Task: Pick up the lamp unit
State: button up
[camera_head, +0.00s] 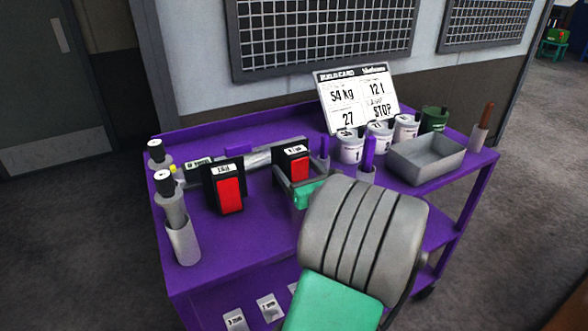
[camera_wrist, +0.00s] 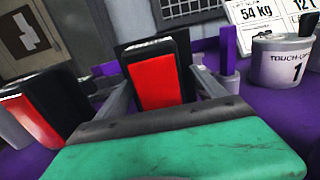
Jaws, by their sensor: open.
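Two black box-shaped units with red front panels and white labels stand on the purple cart; I take these as lamp units, and their labels are too small to read surely. The right unit (camera_head: 299,168) is in the middle of the wrist view (camera_wrist: 157,80). The left unit (camera_head: 230,192) is at the left edge of the wrist view (camera_wrist: 33,118). My gripper (camera_head: 294,181) is open, its grey fingers on either side of the right unit. In the wrist view, my gripper (camera_wrist: 160,84) shows gaps that look narrow; contact cannot be told. The unit's lower part is hidden.
A grey bar (camera_head: 257,158) lies behind the units. Cylinders in holders (camera_head: 182,240) stand at the left. White cans (camera_head: 350,148), a green can (camera_head: 433,120), a grey tray (camera_head: 426,158) and a sign card (camera_head: 357,97) stand at the right and back. A purple post (camera_head: 369,152) stands close right.

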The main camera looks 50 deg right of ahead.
jog(key=shift+r, duration=0.1)
grip_shut()
dwell(0.8)
